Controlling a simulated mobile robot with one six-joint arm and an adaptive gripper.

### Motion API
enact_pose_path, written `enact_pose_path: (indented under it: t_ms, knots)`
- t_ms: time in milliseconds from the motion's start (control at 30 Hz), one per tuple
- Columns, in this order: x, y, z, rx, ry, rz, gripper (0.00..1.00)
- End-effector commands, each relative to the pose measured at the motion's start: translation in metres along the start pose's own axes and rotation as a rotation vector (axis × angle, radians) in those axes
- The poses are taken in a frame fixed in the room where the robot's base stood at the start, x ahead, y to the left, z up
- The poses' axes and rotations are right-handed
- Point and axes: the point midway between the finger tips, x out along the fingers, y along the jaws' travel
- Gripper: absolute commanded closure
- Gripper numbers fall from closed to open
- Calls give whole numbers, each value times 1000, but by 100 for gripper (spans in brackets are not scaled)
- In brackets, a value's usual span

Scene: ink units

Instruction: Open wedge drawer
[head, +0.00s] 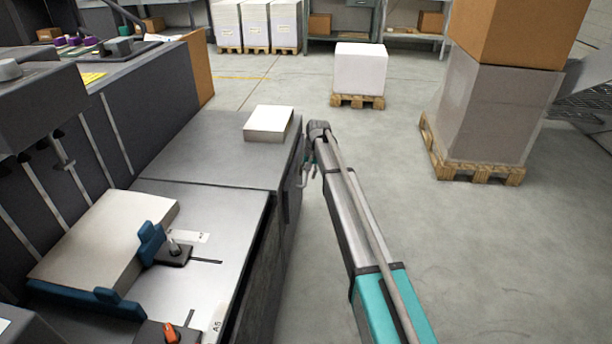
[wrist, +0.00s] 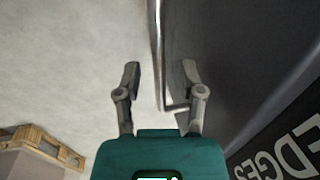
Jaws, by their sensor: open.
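The wedge drawer's dark front (wrist: 240,70) fills the right side of the wrist view, with part of a white label reading "EDGES" (wrist: 280,155) at the lower right. Its metal bar handle (wrist: 157,40) runs from the top edge down between my fingers and bends right toward the front. My gripper (wrist: 160,66) is open, with one finger on each side of the handle and gaps visible on both sides. In the head view my gripper (head: 306,172) is beside the grey cabinet's side, mostly hidden by my arm. How far the drawer is out cannot be told.
The grey cabinet top (head: 210,150) carries a paper stack (head: 268,122); another stack (head: 105,235) lies nearer. A pallet with white paper (head: 360,70) and one with a tall wrapped load (head: 490,115) stand on the floor.

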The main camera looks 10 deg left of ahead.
Motion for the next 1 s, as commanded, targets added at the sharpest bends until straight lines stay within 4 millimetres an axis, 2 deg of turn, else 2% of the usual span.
enact_pose_path:
  t_ms: [267, 533, 767, 800, 1000]
  knots:
    - [0, 0, 0, 0, 0, 0, 51]
    - [0, 0, 0, 0, 0, 0, 100]
    - [0, 0, 0, 0, 0, 0, 100]
    - [2, -9, 0, -2, 0, -1, 100]
    - [1, -4, 2, -5, -1, -3, 100]
